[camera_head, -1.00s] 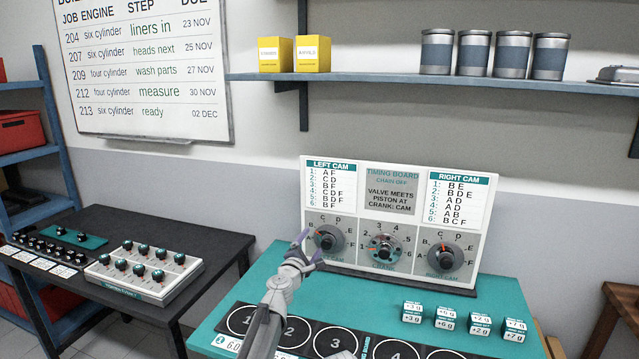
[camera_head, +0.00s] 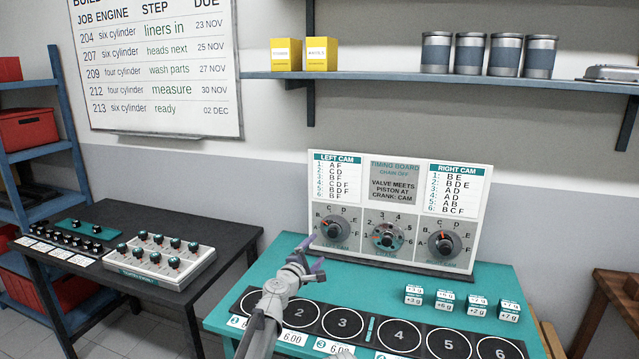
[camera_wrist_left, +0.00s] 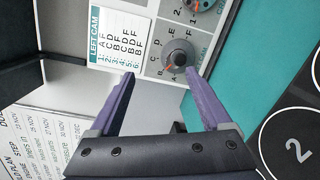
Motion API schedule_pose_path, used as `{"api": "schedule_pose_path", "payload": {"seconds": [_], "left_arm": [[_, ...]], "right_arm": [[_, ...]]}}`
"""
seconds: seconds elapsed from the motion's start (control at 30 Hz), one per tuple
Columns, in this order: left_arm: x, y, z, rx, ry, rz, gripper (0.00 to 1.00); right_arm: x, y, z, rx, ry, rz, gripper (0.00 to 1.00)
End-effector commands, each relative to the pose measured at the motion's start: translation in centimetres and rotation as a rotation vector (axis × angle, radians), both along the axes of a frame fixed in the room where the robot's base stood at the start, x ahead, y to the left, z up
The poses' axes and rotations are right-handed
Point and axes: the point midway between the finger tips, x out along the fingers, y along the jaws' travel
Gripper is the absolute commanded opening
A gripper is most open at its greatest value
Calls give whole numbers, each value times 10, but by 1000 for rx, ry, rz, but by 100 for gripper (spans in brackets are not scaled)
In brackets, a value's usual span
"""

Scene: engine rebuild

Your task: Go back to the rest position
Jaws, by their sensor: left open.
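My left gripper (camera_head: 306,268) is in the middle of the head view, above the teal table (camera_head: 262,268), in front of the timing board (camera_head: 399,166). Its two purple fingers are apart and nothing is between them in the left wrist view (camera_wrist_left: 158,98). The left cam dial (camera_head: 332,229) is on the board just beyond the gripper; it also shows past the fingertips in the wrist view (camera_wrist_left: 177,58). The gripper is apart from the dial. The crank dial (camera_head: 387,237) and right cam dial (camera_head: 444,244) are farther right. My right gripper is not in view.
Numbered black pads (camera_head: 398,336) line the table's front. Several small weight blocks (camera_head: 443,300) stand at its right. A dark table (camera_head: 222,231) with a knob panel (camera_head: 160,258) stands at left. A shelf (camera_head: 390,77) with yellow boxes and tins is on the wall.

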Motion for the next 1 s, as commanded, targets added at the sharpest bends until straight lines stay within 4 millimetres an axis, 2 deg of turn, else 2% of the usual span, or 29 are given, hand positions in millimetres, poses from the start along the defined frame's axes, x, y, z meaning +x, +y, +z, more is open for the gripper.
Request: {"api": "schedule_pose_path", "payload": {"seconds": [0.27, 0.37, 0.47, 0.5, 0.57, 0.6, 0.7, 0.8, 1.0], "left_arm": [[-45, -12, -26, 282, -13, -165, 82], [-70, -14, -45, 429, -6, -253, 82], [-103, -12, -72, 610, 17, -365, 82], [-120, -8, -86, 698, 33, -422, 82], [-151, 2, -111, 844, 72, -517, 82], [-172, 13, -128, 942, 105, -585, 82], [-219, 42, -162, 1144, 200, -736, 82], [-257, 71, -183, 1286, 295, -851, 82], [-316, 121, -204, 1462, 467, -1018, 82]], "right_arm": [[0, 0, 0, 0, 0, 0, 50], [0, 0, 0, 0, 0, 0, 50], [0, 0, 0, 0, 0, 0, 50], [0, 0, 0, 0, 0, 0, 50], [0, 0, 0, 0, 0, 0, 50], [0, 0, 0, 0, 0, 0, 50], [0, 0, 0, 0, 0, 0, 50], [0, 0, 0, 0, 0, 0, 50], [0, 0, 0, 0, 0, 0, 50]]}}
